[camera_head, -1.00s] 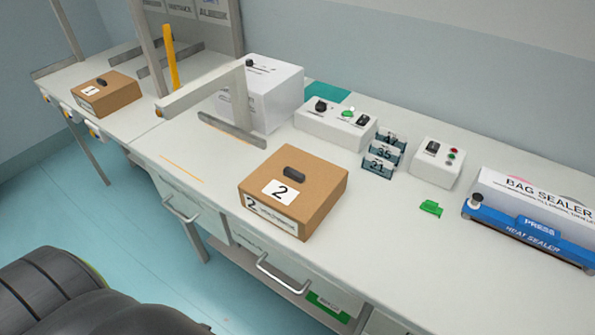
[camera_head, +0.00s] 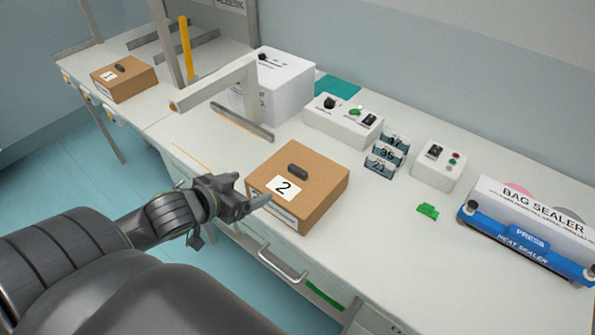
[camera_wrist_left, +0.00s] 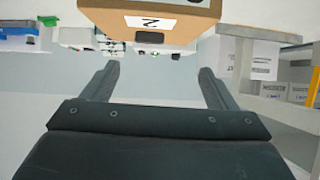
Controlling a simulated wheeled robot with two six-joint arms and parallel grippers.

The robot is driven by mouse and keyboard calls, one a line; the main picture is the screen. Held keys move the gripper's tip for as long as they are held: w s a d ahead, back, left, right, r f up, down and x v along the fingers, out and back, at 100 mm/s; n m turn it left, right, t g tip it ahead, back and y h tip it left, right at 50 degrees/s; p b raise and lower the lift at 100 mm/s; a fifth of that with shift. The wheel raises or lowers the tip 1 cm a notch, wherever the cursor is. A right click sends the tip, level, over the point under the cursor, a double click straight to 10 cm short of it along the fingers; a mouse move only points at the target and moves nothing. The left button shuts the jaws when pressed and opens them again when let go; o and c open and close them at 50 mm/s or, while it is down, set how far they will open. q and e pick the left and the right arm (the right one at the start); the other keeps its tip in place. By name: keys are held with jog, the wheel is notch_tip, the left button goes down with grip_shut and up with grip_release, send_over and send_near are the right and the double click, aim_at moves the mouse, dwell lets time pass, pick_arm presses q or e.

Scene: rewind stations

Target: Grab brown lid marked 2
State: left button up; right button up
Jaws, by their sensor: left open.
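The brown lid marked 2 (camera_head: 318,180) tops a brown box on the white bench, with a dark knob (camera_head: 298,171) in its middle and a white "2" label on its top. It also shows at the top of the left wrist view (camera_wrist_left: 190,25), upside down. My left gripper (camera_head: 252,197) is at the box's left front side, close to it in the head view. Its two fingers stand apart with nothing between them in the left wrist view (camera_wrist_left: 157,85). The right gripper is not seen.
Another brown box marked 1 (camera_head: 124,80) stands on the far left bench. A grey frame (camera_head: 215,87) and a white machine (camera_head: 278,88) stand behind box 2. Control boxes, a green piece (camera_head: 428,211) and a blue bag sealer (camera_head: 525,241) are to the right.

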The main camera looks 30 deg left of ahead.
pick_arm(q)
jog(key=r, duration=0.2)
send_near(297, 170)
jog(key=shift+w+a+f+h+b, duration=0.2)
jog(key=shift+w+f, duration=0.15)
jog(key=shift+w, duration=0.25)
jog(key=shift+w+a+f+h+b, duration=0.1)
jog(key=shift+w+f+b, duration=0.1)
jog(key=shift+w+f, duration=0.35)
jog(key=shift+r+x, duration=0.2)
jog(key=shift+x, duration=0.8)
jog(key=shift+p+x, duration=0.45)
jog(key=shift+x, duration=1.65)
jog(key=shift+d, duration=0.1)
